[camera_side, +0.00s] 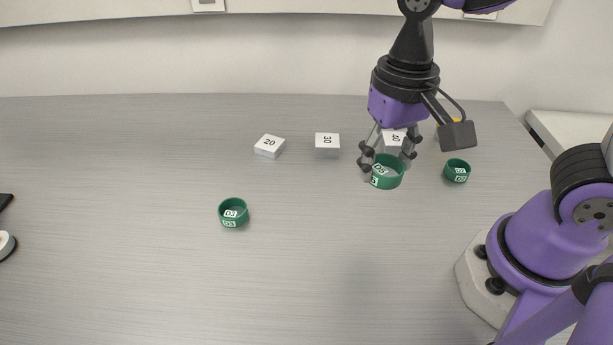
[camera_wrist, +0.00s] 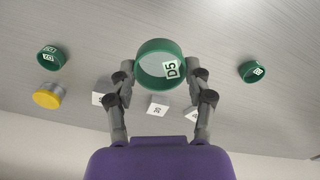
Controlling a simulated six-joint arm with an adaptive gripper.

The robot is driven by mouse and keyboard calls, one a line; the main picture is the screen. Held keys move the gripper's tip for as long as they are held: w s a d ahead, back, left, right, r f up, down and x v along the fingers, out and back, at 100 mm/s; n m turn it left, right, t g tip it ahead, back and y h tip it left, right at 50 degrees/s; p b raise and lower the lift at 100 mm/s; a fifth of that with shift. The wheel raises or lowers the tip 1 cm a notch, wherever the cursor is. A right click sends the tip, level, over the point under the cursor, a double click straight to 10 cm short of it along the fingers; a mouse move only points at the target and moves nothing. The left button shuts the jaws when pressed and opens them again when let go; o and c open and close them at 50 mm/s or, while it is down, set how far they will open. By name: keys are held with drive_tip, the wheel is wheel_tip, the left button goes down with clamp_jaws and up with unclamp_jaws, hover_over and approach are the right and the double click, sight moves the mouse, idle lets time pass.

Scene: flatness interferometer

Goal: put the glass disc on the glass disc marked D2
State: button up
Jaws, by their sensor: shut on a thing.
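My gripper (camera_side: 385,168) is shut on a glass disc with a green rim (camera_side: 388,173), marked D5, and holds it above the table. In the wrist view the held disc (camera_wrist: 160,64) sits between my fingertips (camera_wrist: 161,76), its D5 label facing the camera. Another green-rimmed disc (camera_side: 457,170) stands on the table to the right; its small label looks like D2 but is not sharp. It also shows at the left of the wrist view (camera_wrist: 53,58). A third green-rimmed disc (camera_side: 233,212) stands to the left, its label looking like D3; it shows at the right of the wrist view (camera_wrist: 252,71).
White blocks marked 20 (camera_side: 269,146), 30 (camera_side: 327,145) and 40 (camera_side: 394,141) stand behind the discs. A yellow-topped round thing (camera_wrist: 47,97) is near the right disc. Dark and white items (camera_side: 6,243) lie at the left edge. The front middle table (camera_side: 330,270) is clear.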

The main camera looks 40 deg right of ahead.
drive_tip(key=d+m, duration=0.7)
drive_tip(key=d, duration=0.6)
hover_over(459, 166)
wheel_tip(459, 166, down, 6)
drive_tip(key=shift+r, duration=0.1)
drive_tip(key=shift+f, duration=2.1)
drive_tip(key=o, duration=1.1)
drive_tip(key=shift+f, duration=0.15)
drive_tip(key=shift+o, duration=0.2)
